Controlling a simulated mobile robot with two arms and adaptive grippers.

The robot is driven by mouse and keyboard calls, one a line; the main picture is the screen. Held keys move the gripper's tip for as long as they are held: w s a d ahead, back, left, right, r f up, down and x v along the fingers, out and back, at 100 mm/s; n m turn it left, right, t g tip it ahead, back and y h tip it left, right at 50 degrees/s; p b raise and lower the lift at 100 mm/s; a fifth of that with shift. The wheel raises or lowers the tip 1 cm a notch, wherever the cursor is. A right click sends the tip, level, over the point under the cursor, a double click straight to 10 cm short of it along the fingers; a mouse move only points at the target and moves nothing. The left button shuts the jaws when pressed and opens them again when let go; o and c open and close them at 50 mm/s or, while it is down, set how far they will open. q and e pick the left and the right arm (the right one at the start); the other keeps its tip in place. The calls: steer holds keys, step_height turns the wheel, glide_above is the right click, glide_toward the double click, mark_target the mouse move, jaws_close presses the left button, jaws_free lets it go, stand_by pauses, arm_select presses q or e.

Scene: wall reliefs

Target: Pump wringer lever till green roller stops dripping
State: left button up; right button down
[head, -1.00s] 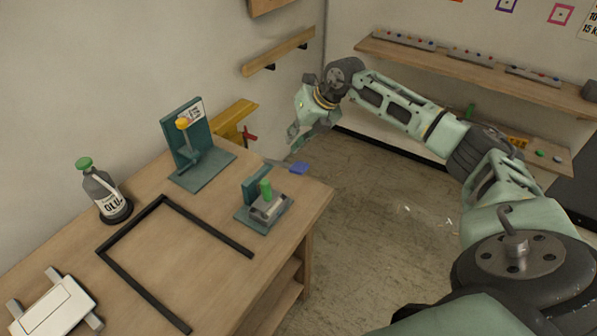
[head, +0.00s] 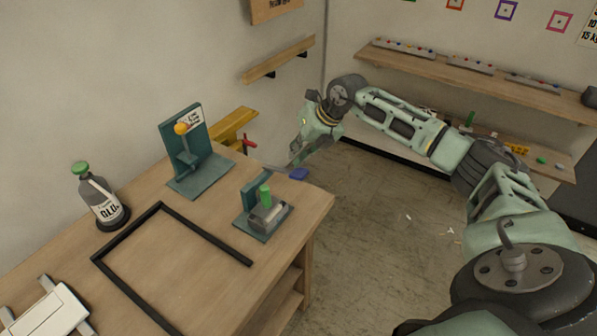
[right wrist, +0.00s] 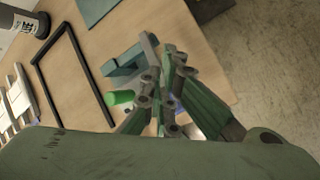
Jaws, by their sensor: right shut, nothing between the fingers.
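A small teal fixture (head: 252,222) stands near the table's right corner, with a green cylinder (head: 265,194) and a grey block (head: 268,215) on it. The green cylinder also shows in the right wrist view (right wrist: 121,97). A thin grey bar with a blue end piece (head: 299,174) sticks out behind the fixture, past the table edge. I cannot tell whether it is the wringer lever, and no drips are discernible. My right gripper (head: 296,163) is shut and empty, right above the bar and blue piece; contact is unclear. Its fingers close together in the wrist view (right wrist: 172,54). My left gripper is out of view.
A teal stand (head: 200,180) with a yellow-knobbed lever (head: 181,129) is farther back.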

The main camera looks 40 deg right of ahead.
mark_target(300, 168)
steer(key=shift+f, duration=0.1)
stand_by(0.7)
steer(key=shift+s+f+b, duration=0.1)
steer(key=shift+f+b, duration=0.2)
steer(key=shift+s+d+f+b, duration=0.1)
steer(key=shift+s+f+b, duration=0.1)
steer(key=shift+f+b, duration=0.5)
steer(key=shift+s+d+f+b, duration=0.1)
steer(key=shift+s+f+b, duration=0.25)
steer(key=shift+f, duration=0.55)
steer(key=shift+s+d+f+b, duration=0.1)
steer(key=shift+f+b, duration=0.5)
steer(key=shift+f, duration=0.2)
stand_by(2.1)
steer(key=shift+r, duration=0.1)
stand_by(0.5)
steer(key=shift+w+a+r+p, duration=0.1)
steer(key=shift+w+r+p, duration=0.15)
steer(key=shift+r+p, duration=0.55)
steer(key=shift+w+a+r+p, duration=0.1)
steer(key=shift+w+r+p, duration=0.25)
steer(key=shift+r, duration=0.7)
steer(key=shift+w+a+r+p, duration=0.1)
steer(key=shift+w+r+p, duration=0.05)
steer(key=shift+r+p, duration=0.7)
